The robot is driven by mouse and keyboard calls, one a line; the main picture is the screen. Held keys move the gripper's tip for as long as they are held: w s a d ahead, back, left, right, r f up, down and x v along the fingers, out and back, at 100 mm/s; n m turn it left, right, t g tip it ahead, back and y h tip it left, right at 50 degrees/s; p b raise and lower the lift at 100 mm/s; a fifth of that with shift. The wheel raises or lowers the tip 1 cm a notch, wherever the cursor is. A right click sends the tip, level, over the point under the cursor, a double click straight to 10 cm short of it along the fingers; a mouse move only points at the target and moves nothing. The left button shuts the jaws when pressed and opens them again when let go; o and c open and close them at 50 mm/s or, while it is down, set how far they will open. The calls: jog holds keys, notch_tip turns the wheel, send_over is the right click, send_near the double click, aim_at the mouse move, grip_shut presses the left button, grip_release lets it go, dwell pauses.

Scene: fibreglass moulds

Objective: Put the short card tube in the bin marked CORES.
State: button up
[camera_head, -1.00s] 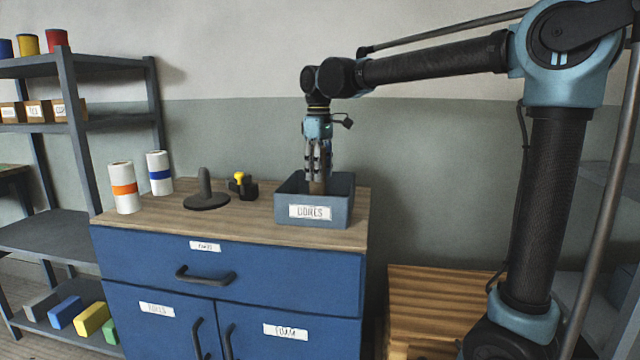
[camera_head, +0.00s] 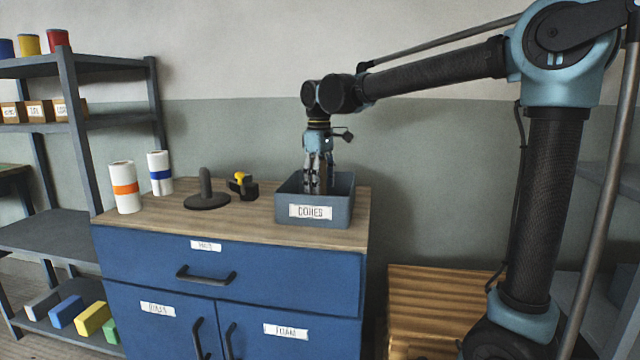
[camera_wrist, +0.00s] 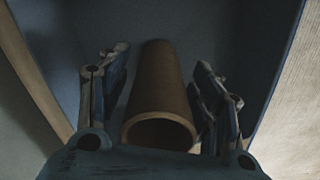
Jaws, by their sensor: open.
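The short card tube (camera_wrist: 158,88) is brown and hollow. My gripper (camera_head: 318,188) points down into the bin and is open around the tube. In the head view the bin's front wall hides the tube's lower part and the fingertips.
A dark round stand with an upright peg (camera_head: 206,190) and a yellow-and-black tool (camera_head: 241,184) sit left of the bin. Two white rolls, one orange-banded (camera_head: 125,188) and one blue-banded (camera_head: 160,173), stand further left. The wooden top (camera_head: 235,225) is clear in front.

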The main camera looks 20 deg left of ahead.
notch_tip(320, 180, up, 12)
dwell(0.6)
jog(key=d+f+m, duration=0.3)
jog(key=d+f, duration=0.1)
jog(key=d, duration=0.6)
jog(key=d+f+m, duration=0.2)
jog(key=d+f, duration=0.2)
jog(key=d, duration=0.6)
jog(key=d+f+m, duration=0.3)
jog(key=d+f, duration=0.2)
jog(key=d, duration=0.4)
jog(key=s+d+f+m+t, duration=0.1)
jog(key=s+d+f+m, duration=0.2)
jog(key=s+d+f, duration=0.4)
jog(key=s+d+f+m+t, duration=0.1)
jog(key=s+d+f+m, duration=0.3)
jog(key=f, duration=1.1)
jog(key=s+d, duration=0.3)
jog(key=d, duration=0.2)
jog(key=shift+d, duration=0.4)
jog(key=shift+s, duration=0.1)
